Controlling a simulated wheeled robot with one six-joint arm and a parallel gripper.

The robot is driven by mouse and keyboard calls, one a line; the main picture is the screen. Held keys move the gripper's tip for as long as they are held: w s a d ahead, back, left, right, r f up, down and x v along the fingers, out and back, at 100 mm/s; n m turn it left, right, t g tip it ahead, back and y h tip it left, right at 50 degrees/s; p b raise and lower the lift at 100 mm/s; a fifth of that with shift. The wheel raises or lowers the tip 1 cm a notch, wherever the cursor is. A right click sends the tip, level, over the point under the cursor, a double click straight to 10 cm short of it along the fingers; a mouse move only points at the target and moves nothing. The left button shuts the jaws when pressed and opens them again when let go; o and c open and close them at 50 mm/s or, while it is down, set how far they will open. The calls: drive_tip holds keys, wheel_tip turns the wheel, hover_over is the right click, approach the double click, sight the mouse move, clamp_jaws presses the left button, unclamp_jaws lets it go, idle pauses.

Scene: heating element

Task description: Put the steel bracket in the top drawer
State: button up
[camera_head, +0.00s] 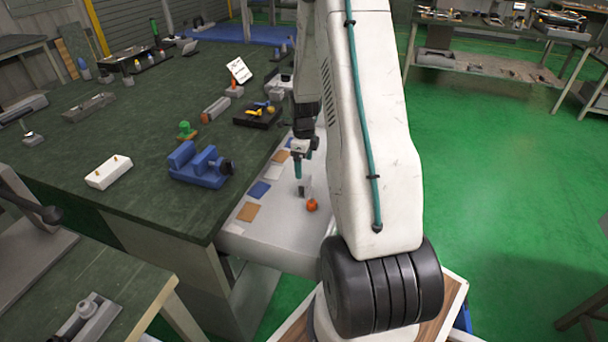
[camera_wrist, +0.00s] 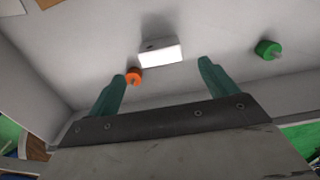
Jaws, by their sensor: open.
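The top drawer (camera_head: 236,232) is pulled out from the green-topped bench, and its pale floor (camera_wrist: 90,60) fills much of the wrist view. A small grey metal piece, which looks like the steel bracket (camera_head: 305,186), lies on the drawer floor. In the wrist view the bracket (camera_wrist: 161,53) shows a bright front face, just beyond the fingertips and between their lines. My gripper (camera_head: 300,164) is over the drawer. Its two teal fingers (camera_wrist: 162,72) are apart with nothing between them. My arm hides part of the drawer in the head view.
An orange knobbed part (camera_head: 312,205) lies beside the bracket, and a green one (camera_wrist: 268,49) lies to the right in the wrist view. Flat blue (camera_head: 259,190) and brown (camera_head: 248,212) pieces lie along the drawer. A blue vise (camera_head: 198,168) stands on the bench.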

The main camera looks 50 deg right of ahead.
sight(304, 179)
drive_tip(key=s+a+r+n, duration=0.2)
drive_tip(key=a+r+n, duration=0.5)
drive_tip(key=a+r, duration=0.4)
drive_tip(key=s+a+r+n, duration=0.3)
drive_tip(key=a+r+n, duration=0.55)
drive_tip(key=r, duration=0.35)
drive_tip(key=s+a+r+n, duration=0.3)
drive_tip(key=s+a+n, duration=0.4)
drive_tip(key=s+n, duration=0.1)
drive_tip(key=s+a+r+n+t, duration=0.1)
drive_tip(key=s+a+r+n, duration=0.2)
drive_tip(key=s+a+n, duration=0.3)
drive_tip(key=s+n, duration=0.2)
drive_tip(key=s, duration=0.2)
drive_tip(key=shift+s+a+r, duration=0.2)
drive_tip(key=shift+a+r, duration=0.1)
drive_tip(key=shift+a, duration=0.1)
